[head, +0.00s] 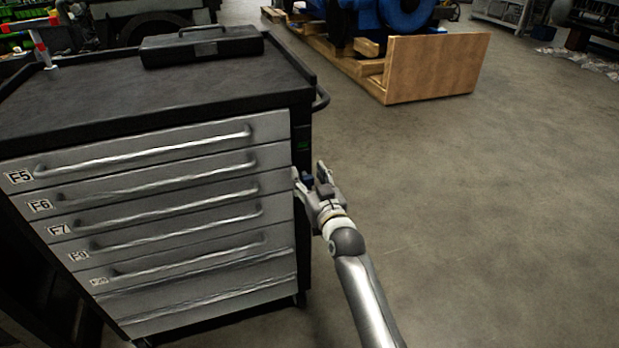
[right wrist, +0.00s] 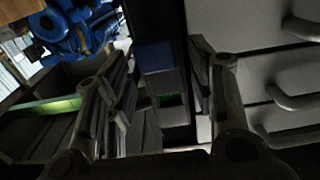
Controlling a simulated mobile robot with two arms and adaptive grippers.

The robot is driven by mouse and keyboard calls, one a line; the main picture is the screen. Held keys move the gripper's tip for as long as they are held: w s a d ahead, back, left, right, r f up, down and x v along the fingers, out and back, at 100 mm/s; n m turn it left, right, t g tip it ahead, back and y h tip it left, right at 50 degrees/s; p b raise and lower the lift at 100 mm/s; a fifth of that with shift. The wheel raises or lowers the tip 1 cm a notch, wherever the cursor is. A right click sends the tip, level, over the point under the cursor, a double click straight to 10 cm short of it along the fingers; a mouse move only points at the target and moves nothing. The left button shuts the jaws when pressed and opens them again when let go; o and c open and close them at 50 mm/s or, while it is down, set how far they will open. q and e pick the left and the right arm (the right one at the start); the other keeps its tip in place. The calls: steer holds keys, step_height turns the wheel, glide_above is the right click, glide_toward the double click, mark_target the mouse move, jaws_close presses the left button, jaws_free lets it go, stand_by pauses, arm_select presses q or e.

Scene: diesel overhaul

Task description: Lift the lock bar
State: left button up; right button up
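The grey-fronted drawer cabinet (head: 190,215) has a dark upright strip, which looks like the lock bar (head: 303,140), along its right front edge. In the right wrist view a dark bar with a blue part (right wrist: 153,57) lies between my fingers. My right gripper (head: 309,176) is at the cabinet's right front edge, about level with the upper-middle drawers. Its fingers are spread in the right wrist view (right wrist: 160,85), with a gap on each side of the bar. I cannot tell whether either finger touches it. A small blue piece (head: 307,179) shows at the gripper. My left gripper is out of view.
Several drawer handles (head: 150,153) stick out from the cabinet front. A black case (head: 200,46) lies on its top, and a push handle (head: 321,98) juts out at the right. A wooden crate panel (head: 435,68) stands behind. The floor to the right is clear.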

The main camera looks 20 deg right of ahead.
steer(key=shift+f, duration=0.1)
steer(key=s, duration=1.2)
steer(key=shift+d, duration=0.25)
